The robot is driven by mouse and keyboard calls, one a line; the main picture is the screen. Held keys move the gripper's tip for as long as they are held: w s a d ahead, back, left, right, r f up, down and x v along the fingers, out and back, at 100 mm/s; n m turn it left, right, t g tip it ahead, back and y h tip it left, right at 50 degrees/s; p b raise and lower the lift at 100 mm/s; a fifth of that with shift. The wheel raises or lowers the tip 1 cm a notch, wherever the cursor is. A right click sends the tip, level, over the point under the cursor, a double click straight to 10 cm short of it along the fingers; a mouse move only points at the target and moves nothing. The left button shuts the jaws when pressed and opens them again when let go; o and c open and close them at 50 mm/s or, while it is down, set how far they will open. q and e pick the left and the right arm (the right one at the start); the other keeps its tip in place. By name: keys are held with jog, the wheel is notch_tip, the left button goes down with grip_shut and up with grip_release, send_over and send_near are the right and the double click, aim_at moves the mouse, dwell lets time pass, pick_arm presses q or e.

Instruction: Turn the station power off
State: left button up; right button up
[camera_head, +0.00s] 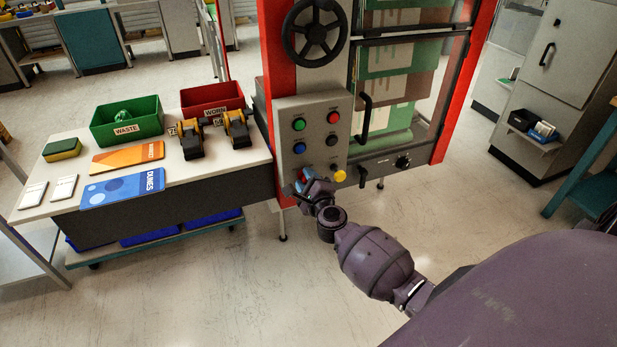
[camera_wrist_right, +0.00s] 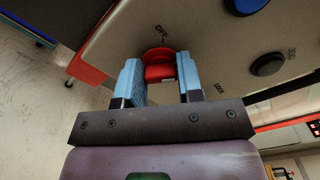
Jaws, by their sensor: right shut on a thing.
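The grey control panel (camera_head: 315,130) is on the front of the red-framed station. A red knob (camera_wrist_right: 160,65) sits low on the left of this panel. In the right wrist view the word OFF is printed on the panel beside it. My right gripper (camera_head: 308,181) is at the panel's lower left corner. In the right wrist view its two blue fingers (camera_wrist_right: 161,77) stand on either side of the red knob, shut on it. The fingers and hand hide most of the knob in the head view. My left gripper is not in view.
The panel also has a green button (camera_head: 299,124), a red one (camera_head: 333,117), a blue one (camera_head: 299,148) and a yellow one (camera_head: 340,176) close right of my gripper. A black handwheel (camera_head: 315,32) is above. A table (camera_head: 215,168) with bins stands left.

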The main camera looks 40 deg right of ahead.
jog(key=n+p, duration=0.5)
jog(key=n, duration=0.5)
jog(key=shift+f, duration=0.1)
jog(key=n+p, duration=0.1)
jog(key=n, duration=0.2)
jog(key=shift+f+n+p, duration=0.15)
jog(key=shift+n+p, duration=0.15)
jog(key=shift+p, duration=0.1)
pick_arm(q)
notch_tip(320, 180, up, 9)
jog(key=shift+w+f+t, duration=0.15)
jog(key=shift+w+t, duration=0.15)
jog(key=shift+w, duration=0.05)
pick_arm(e)
jog(key=shift+n, duration=0.6)
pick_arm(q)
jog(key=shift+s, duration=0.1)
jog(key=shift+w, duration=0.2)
pick_arm(e)
jog(key=o, duration=0.9)
jog(key=shift+o, duration=0.2)
